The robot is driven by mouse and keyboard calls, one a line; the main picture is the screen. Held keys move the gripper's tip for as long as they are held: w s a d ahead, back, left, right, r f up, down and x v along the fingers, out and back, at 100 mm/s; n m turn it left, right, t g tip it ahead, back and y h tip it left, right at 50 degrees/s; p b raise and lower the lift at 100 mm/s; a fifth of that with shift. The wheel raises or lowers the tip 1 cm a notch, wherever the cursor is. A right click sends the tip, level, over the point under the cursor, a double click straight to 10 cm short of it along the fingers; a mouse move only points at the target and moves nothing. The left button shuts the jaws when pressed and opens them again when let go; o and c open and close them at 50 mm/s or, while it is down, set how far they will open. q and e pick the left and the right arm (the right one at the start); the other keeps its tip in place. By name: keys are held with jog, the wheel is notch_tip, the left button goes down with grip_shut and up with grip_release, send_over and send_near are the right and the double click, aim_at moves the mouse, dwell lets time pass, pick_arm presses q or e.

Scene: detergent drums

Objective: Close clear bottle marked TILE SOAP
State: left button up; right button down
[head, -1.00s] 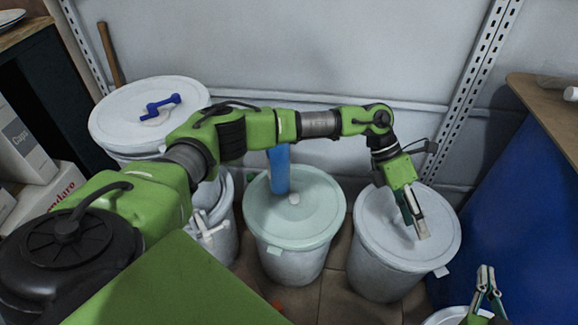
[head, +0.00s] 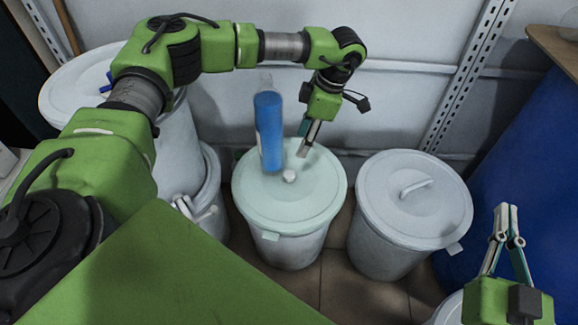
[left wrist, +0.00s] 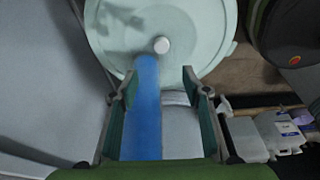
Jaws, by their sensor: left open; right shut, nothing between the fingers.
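A clear bottle with blue contents (head: 269,130) stands on the pale green drum lid (head: 250,205) in the head view. I cannot read its label, and I see no cap on its pale top. A small white round piece (head: 289,176) lies on the lid beside the bottle's foot; I cannot tell if it is a cap or a lid knob. My left gripper (head: 306,143) is open, just right of the bottle. In the left wrist view the bottle (left wrist: 147,108) shows between the open fingers, apart from them. My right gripper (head: 507,209) is shut and empty at lower right.
A grey drum (head: 385,215) with a handled lid stands right of the green one. A taller white drum (head: 75,95) stands at the left, partly behind my left arm. A blue panel (head: 525,150) bounds the right side; the wall is close behind.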

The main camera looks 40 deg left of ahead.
pick_arm(q)
jog(key=b, duration=0.2)
send_over(295, 174)
notch_tip(295, 174, down, 8)
jog(key=shift+r, duration=0.15)
jog(key=shift+a+f, duration=0.1)
jog(key=shift+f, duration=0.15)
pick_arm(e)
jog(key=s+r+t+y, duration=0.2)
jog(key=s+r+t, duration=0.2)
jog(key=r, duration=0.6)
jog(key=shift+a+r+t, duration=0.15)
jog(key=shift+r+t, duration=0.1)
jog(key=shift+t, duration=0.85)
jog(key=shift+s, duration=0.1)
